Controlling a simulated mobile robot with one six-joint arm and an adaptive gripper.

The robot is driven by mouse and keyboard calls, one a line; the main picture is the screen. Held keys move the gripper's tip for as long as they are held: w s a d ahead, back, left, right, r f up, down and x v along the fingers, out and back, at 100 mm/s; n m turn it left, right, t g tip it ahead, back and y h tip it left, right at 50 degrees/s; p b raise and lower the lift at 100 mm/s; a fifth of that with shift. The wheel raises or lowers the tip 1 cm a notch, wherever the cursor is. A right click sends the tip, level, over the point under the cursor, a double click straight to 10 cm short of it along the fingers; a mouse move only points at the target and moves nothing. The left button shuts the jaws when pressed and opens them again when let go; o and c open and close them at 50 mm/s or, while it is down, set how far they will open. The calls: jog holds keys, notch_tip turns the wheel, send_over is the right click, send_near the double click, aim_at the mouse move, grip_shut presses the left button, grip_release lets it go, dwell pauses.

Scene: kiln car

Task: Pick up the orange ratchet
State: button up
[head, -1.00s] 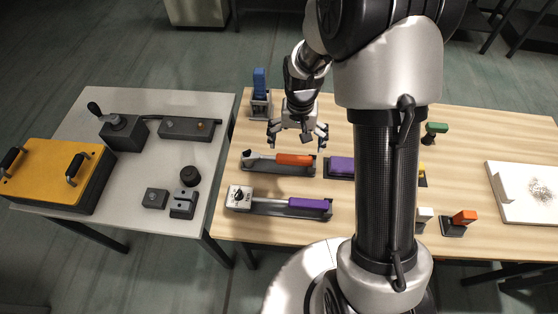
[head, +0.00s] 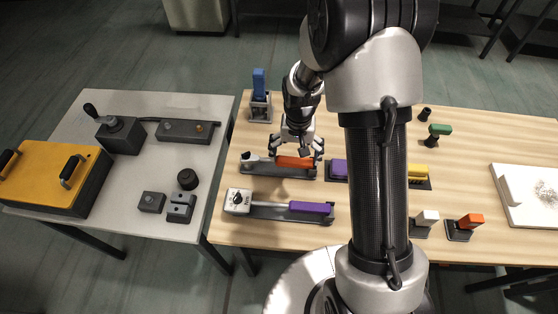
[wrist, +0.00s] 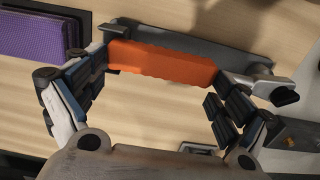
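The orange ratchet has an orange handle (head: 294,163) and a grey metal head at its left end in the head view. It lies in a dark holder (head: 272,173) on the wooden table. In the wrist view the handle (wrist: 165,63) lies across the picture, its metal head to the right. My gripper (head: 296,153) is open and empty, low over the handle. In the wrist view the fingers (wrist: 155,95) stand wide apart, one near each end of the handle. I cannot tell whether they touch it.
A purple-handled tool (head: 310,207) lies in front in its own holder, and a purple block (head: 339,167) sits close to the right. A blue-handled item (head: 259,85) stands behind. A grey table (head: 80,125) with a yellow-topped box (head: 45,170) is at the left.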

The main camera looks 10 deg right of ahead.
jog(key=c, duration=0.6)
